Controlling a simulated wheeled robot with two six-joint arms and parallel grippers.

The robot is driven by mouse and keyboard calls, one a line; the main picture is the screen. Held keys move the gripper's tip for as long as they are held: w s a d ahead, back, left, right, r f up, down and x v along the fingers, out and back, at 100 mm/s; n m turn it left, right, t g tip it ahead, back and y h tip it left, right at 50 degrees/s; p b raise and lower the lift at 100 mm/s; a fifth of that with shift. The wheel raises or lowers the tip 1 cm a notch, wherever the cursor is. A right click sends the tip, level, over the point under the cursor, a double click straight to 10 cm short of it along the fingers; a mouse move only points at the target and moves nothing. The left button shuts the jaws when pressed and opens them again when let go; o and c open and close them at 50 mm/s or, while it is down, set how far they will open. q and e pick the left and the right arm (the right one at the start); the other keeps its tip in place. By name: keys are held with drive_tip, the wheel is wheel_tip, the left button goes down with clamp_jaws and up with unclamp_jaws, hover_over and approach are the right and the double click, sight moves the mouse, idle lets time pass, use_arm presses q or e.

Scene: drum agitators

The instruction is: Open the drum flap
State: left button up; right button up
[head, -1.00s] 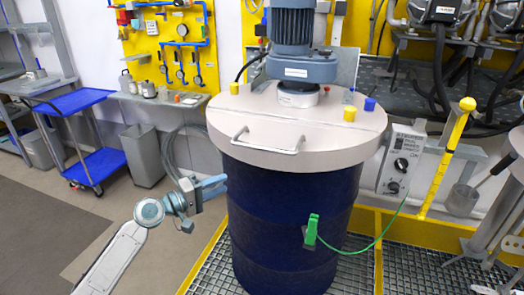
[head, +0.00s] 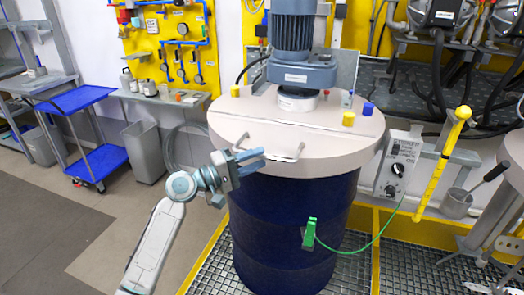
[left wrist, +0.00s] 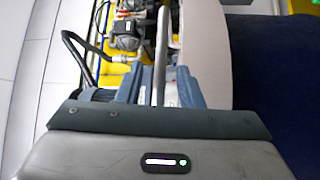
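The blue drum (head: 290,225) has a round pale lid. The drum flap (head: 325,145) is the front part of this lid and lies flat, level with the rest. Its metal handle (head: 296,153) stands on the flap near the front edge. My left gripper (head: 255,156) is at the handle, with its blue fingers hiding the middle of the bar. In the left wrist view the handle (left wrist: 160,50) runs down between the two fingers (left wrist: 160,88), which look apart with small gaps beside the bar. The pale lid edge (left wrist: 205,45) is right beside them. My right gripper is out of view.
A motor (head: 294,55) stands on the lid's back part, with yellow and blue caps around it. A green clamp (head: 310,233) with a cable hangs on the drum front. A control box (head: 398,163) and a yellow post (head: 442,165) stand right.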

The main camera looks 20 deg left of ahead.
use_arm(q)
drive_tip(key=shift+x, duration=0.9)
drive_tip(key=shift+w+d+p, duration=0.2)
drive_tip(key=shift+p, duration=0.1)
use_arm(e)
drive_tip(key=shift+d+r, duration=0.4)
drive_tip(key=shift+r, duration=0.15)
use_arm(q)
clamp_jaws()
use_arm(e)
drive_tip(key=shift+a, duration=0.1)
